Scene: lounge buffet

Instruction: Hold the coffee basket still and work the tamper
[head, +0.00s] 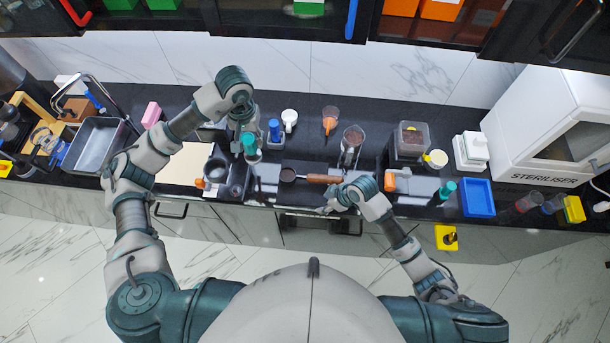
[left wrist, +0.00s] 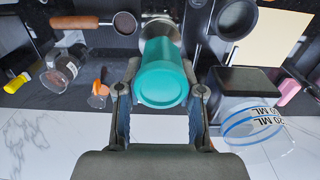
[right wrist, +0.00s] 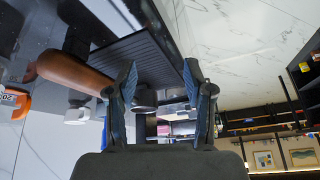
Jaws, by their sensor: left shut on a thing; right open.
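The coffee basket (head: 288,175) has a wooden handle (head: 323,179) pointing right and lies near the counter's front edge. In the left wrist view, the basket (left wrist: 125,23) holds brown grounds. My left gripper (head: 247,134) is shut on the teal tamper (head: 251,147), left of the basket. The tamper's teal grip (left wrist: 163,78) fills the space between the fingers in the left wrist view, with a metal part beyond it. My right gripper (head: 332,205) is open and empty, just in front of the wooden handle. That handle (right wrist: 72,73) shows left of the right wrist's fingers (right wrist: 163,92).
A blue object (head: 274,130), white cup (head: 289,117), orange scoop (head: 329,124) and clear beaker of grounds (head: 352,138) stand behind the basket. A dark round pan (head: 217,168) is left of the tamper. An orange-fronted block (head: 391,181) stands to the right.

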